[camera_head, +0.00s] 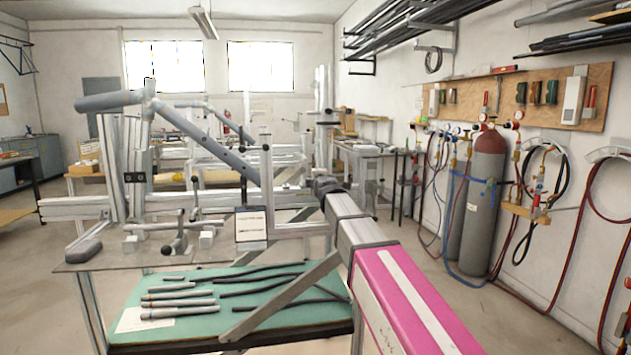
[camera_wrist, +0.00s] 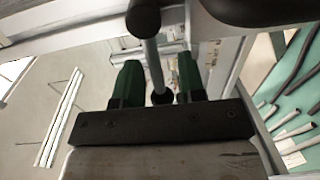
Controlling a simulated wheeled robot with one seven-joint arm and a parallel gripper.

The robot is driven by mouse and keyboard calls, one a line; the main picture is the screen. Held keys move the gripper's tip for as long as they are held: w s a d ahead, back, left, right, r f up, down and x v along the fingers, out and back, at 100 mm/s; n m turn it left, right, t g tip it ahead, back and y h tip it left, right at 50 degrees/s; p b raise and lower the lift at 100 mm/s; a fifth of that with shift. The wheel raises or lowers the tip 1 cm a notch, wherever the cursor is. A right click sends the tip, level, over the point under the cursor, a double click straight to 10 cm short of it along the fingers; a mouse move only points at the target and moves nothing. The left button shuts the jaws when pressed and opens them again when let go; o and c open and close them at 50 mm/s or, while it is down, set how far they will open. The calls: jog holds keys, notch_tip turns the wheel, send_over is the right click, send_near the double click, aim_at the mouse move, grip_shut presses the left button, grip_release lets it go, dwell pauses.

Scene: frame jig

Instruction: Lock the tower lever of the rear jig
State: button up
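In the wrist view my gripper (camera_wrist: 158,64) has two green fingers standing apart. A grey lever rod (camera_wrist: 151,60) with a dark round end (camera_wrist: 143,18) runs between them, with a gap visible on each side. The rod's other dark end lies near the gripper's dark bar. In the head view the end of my arm reaches the right side of the metal jig (camera_head: 80,208); the fingers cannot be made out there. I cannot tell whether that top belongs to the same lever.
A diagonal grey tube (camera_head: 212,140) is mounted on the jig. The green mat (camera_head: 240,323) below holds several tubes and rods. Gas cylinders (camera_head: 487,205) and hoses stand along the right wall. The floor (camera_head: 430,275) between them and my arm is clear.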

jog(key=shift+s, duration=0.1)
jog(key=v, duration=1)
jog(key=shift+s, duration=0.3)
jog(key=shift+d, duration=0.15)
